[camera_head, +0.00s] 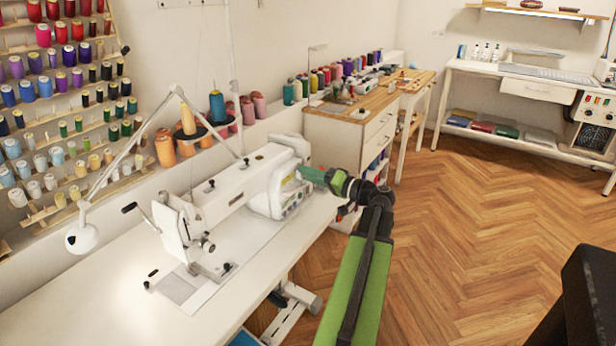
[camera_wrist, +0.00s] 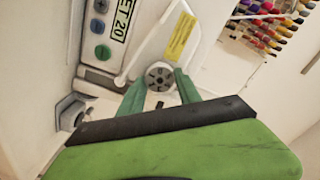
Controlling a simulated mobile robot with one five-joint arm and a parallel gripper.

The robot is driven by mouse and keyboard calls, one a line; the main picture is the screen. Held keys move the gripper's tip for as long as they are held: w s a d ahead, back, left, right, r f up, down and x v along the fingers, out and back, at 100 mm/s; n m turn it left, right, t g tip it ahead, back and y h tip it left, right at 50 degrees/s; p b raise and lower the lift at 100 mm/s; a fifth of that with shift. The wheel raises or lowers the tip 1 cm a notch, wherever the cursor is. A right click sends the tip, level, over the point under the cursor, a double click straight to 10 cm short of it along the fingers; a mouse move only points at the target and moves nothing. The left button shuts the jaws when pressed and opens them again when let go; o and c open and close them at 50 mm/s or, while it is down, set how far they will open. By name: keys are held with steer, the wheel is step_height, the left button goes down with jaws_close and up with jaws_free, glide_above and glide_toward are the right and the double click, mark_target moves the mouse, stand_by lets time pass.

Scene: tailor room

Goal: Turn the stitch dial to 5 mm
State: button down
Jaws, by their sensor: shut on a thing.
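The white sewing machine (camera_head: 235,187) stands on the white table in the head view. My gripper (camera_head: 302,172) reaches its right end from the right, and the dial is hidden there. In the wrist view the stitch dial (camera_wrist: 159,76) is a small round grey knob on the white machine housing. The two green fingers of my gripper (camera_wrist: 160,85) stand on either side of the dial and are shut on it. The dial's marks are too small to read.
Beside the dial are a panel with coloured buttons (camera_wrist: 101,27), a yellow label (camera_wrist: 180,37) and a metal fitting (camera_wrist: 72,112).

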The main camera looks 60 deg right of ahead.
steer(key=shift+m, duration=5.1)
steer(key=c, duration=0.8)
jaws_free()
steer(key=shift+c, duration=0.2)
